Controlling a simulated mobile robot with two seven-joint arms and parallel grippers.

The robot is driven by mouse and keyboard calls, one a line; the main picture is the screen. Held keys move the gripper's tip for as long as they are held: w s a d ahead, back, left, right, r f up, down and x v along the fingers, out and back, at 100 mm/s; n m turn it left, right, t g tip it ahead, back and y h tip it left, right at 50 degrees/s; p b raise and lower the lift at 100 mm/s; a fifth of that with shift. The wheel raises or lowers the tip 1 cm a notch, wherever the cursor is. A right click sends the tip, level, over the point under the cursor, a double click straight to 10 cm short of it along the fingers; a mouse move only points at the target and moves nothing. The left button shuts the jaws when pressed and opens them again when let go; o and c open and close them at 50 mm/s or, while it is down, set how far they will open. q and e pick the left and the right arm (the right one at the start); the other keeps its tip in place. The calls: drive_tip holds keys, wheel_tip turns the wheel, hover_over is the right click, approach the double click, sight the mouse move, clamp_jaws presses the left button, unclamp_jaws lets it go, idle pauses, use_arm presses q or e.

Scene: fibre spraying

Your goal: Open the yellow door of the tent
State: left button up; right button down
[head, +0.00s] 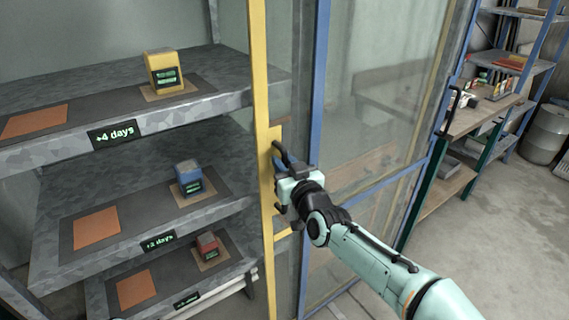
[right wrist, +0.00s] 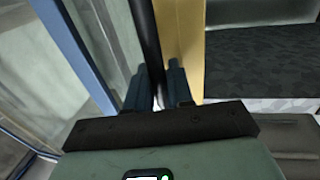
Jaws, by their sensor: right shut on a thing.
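The yellow door (head: 261,80) of the tent has a yellow upright edge and a clear pane. Its edge stands just left of a blue-framed door (head: 319,90), and the panes appear to overlap. Left of the yellow edge, the shelves show without a pane in front. My right gripper (head: 281,166) is at the yellow edge, shut on the dark door handle (right wrist: 147,40). In the right wrist view my right gripper's fingers (right wrist: 158,85) stand on either side of the handle, beside the yellow frame (right wrist: 180,40). My left gripper is not in view.
Grey shelves hold a yellow box (head: 163,70), a blue box (head: 189,178) and a red box (head: 207,246) beside orange squares. A dark handle (head: 452,108) sits on the blue frame at right. A workbench (head: 475,130) and a barrel (head: 546,133) stand beyond, with open floor before them.

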drive_tip(key=c, duration=1.2)
unclamp_jaws()
drive_tip(key=shift+s, duration=0.15)
drive_tip(key=v, duration=1.3)
